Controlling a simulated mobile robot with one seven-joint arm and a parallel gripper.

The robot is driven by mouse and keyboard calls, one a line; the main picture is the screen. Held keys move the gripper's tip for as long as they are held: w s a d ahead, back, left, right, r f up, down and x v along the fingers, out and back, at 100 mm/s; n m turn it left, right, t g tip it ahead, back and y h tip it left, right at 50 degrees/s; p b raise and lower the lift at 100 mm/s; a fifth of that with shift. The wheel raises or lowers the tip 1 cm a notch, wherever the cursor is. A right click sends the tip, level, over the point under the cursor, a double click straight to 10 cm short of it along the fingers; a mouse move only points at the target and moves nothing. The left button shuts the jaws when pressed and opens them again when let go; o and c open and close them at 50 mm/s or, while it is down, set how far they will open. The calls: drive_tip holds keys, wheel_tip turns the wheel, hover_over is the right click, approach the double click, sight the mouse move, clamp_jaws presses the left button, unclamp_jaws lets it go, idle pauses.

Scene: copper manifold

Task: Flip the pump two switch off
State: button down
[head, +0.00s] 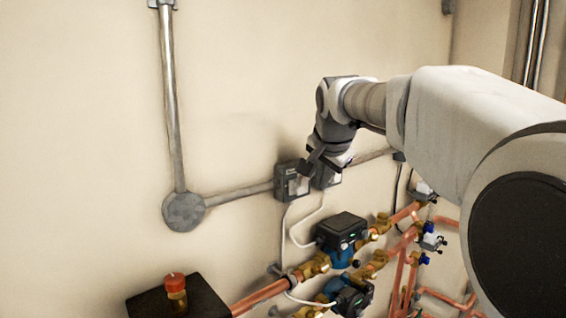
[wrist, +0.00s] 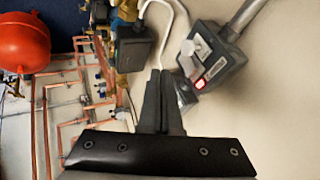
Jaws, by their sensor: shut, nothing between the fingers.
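Two grey switch boxes sit side by side on the wall in the head view, a left box (head: 288,183) and a right box (head: 332,178) partly covered by my gripper. My gripper (head: 309,170) is in front of them, with its fingers close to the boxes. In the wrist view my gripper (wrist: 165,76) is shut and empty, its two dark fingers together. Beside the fingertips, one switch box (wrist: 222,52) shows a pale front part and a small red-framed spot. Part of another grey box (wrist: 186,93) shows right beside the fingers. I cannot read which box is pump two, or tell contact.
A black-topped pump (head: 340,228) with a blue body sits below the boxes among copper pipes (head: 262,296). White cables hang from the boxes. A grey conduit (head: 240,193) runs to a round junction box (head: 184,211). A red tank (wrist: 24,42) shows in the wrist view.

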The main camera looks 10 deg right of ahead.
sight(306, 184)
drive_tip(key=shift+w+a+p, duration=0.25)
drive_tip(key=shift+w+a, duration=0.1)
drive_tip(key=shift+w, duration=0.3)
drive_tip(key=shift+w+a+p, duration=0.2)
drive_tip(key=shift+w+a, duration=0.2)
drive_tip(key=shift+w, duration=0.2)
drive_tip(key=shift+w+a+p, duration=0.25)
drive_tip(key=shift+w+a, duration=0.1)
drive_tip(key=shift+w, duration=0.3)
drive_tip(key=shift+w+a+r+g+p, duration=0.25)
drive_tip(key=shift+r+g+p, duration=0.1)
drive_tip(key=shift+p, duration=0.85)
drive_tip(key=shift+f, duration=0.35)
drive_tip(key=shift+r, duration=0.15)
drive_tip(key=shift+r+p, duration=0.4)
drive_tip(key=shift+r, duration=0.3)
drive_tip(key=shift+d, duration=0.15)
